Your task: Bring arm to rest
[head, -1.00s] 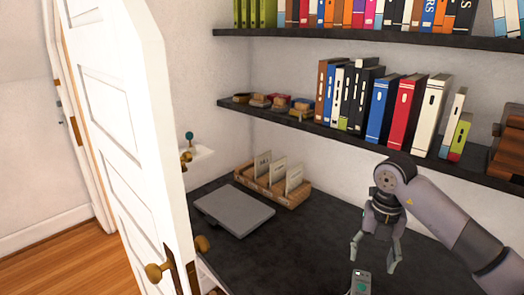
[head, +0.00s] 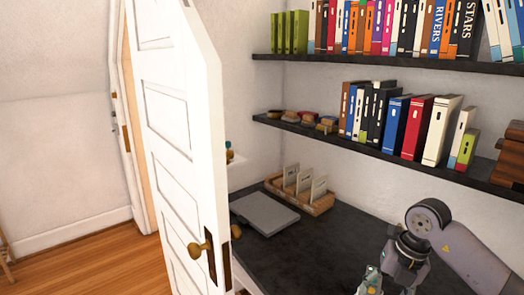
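My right arm comes in from the lower right over the dark desk (head: 310,255). Its gripper (head: 388,287) points down at the bottom edge of the view, and its fingertips are cut off or hard to make out. A small grey piece with a greenish patch (head: 371,278) shows by the gripper's left side. I cannot tell whether it is held. My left arm and gripper are not in view.
A white door (head: 170,130) with a brass knob (head: 197,249) stands open at the left of the desk. A flat grey laptop (head: 265,213) and a wooden file holder (head: 318,205) lie on the desk. A lower shelf (head: 330,133) with books hangs above the arm. Wooden floor (head: 90,265) is clear at the left.

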